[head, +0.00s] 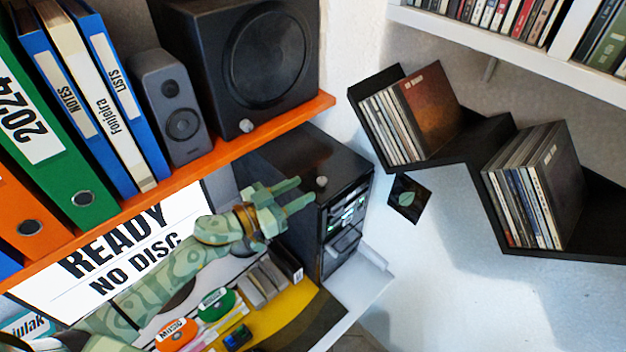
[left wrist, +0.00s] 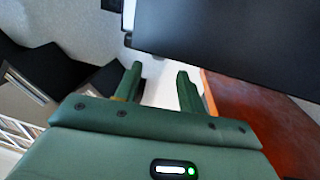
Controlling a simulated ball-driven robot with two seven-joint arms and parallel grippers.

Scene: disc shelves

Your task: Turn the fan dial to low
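A black computer tower (head: 345,215) stands under the orange shelf, its front with green-lit slots facing right. In the left wrist view the open fingers (left wrist: 159,70) show near a large dark surface (left wrist: 235,40); the knob cannot be made out there. My right gripper is not in view.
The orange shelf (head: 240,140) with speakers and binders runs above my left arm. A screen (head: 120,250) reads "READY NO DISC". Discs and cases lie on the yellow surface (head: 290,318) below. Black zigzag shelves (head: 480,140) hang at right; the space before that wall is free.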

